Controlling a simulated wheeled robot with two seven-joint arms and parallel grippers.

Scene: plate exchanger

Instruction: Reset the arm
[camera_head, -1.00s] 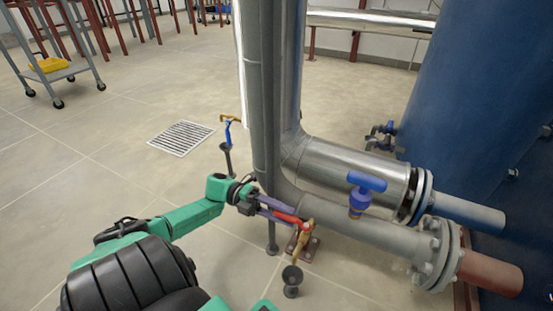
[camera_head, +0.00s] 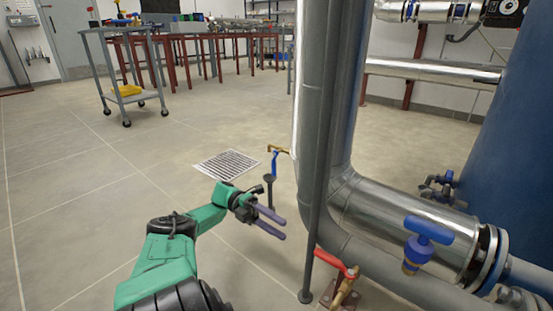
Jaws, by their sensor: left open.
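My left gripper (camera_head: 276,223) is in the head view at centre, on the green left arm that comes in from the lower left. Its two purple-grey fingers are apart with nothing between them. It is to the left of the pipes in the picture, apart from the red-handled valve (camera_head: 336,262) at the bottom. The red handle slants down to the right onto a brass body (camera_head: 345,290). My right gripper is not in view.
Grey and silver pipes (camera_head: 312,130) stand right of the gripper and bend to the lower right. A blue-handled valve (camera_head: 428,230) and a blue tank (camera_head: 515,150) are at right. A floor drain (camera_head: 228,165) and a trolley (camera_head: 120,90) stand behind. Floor at left is clear.

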